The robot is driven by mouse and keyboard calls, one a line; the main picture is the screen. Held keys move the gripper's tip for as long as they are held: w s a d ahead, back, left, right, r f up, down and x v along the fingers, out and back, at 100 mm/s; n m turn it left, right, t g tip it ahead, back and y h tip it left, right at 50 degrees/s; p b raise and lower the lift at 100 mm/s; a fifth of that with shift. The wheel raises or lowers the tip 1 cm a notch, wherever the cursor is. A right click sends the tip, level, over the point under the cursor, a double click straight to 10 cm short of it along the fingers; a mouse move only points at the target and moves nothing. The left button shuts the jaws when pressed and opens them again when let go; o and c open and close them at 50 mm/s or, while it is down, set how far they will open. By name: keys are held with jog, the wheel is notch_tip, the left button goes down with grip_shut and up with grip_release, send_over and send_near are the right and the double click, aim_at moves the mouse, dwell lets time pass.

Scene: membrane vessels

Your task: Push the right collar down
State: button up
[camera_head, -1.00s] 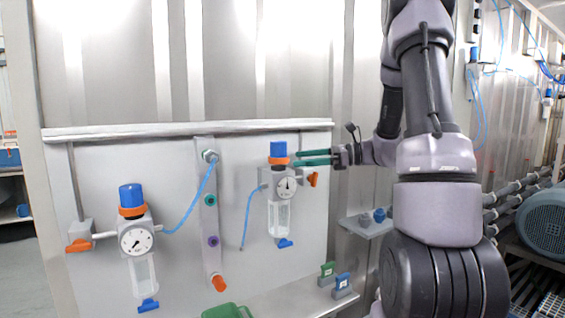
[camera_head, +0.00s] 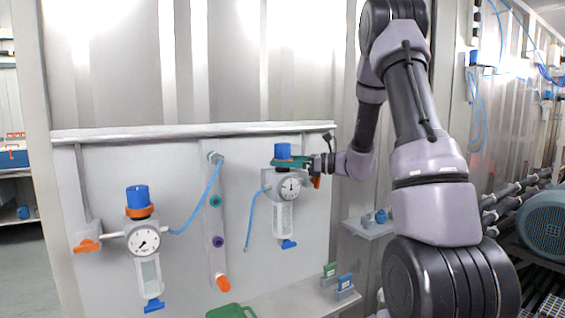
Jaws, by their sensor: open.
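The right regulator has a blue knob (camera_head: 283,151) on top, a round white gauge (camera_head: 290,187) and a clear bowl (camera_head: 283,219) below. Its orange collar, under the knob, is mostly or wholly hidden behind my gripper's fingers. My gripper (camera_head: 275,162) is open, reaching in from the right with green fingers level at the collar's height. The fingers overlap the collar's place; I cannot tell whether they touch it. The left regulator has a blue knob (camera_head: 137,196), an orange collar (camera_head: 139,211) and a gauge (camera_head: 144,240).
An orange valve handle (camera_head: 316,182) is close below my gripper. A blue hose (camera_head: 201,201) runs to a strip with coloured ports between the regulators. A shelf holds green and blue blocks (camera_head: 345,282). A blue-grey motor (camera_head: 546,225) stands at far right.

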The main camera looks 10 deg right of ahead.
jog(key=shift+w+a, duration=0.1)
jog(key=shift+a, duration=0.1)
grip_shut()
jog(key=shift+f, duration=0.75)
grip_release()
jog(key=v, duration=1.1)
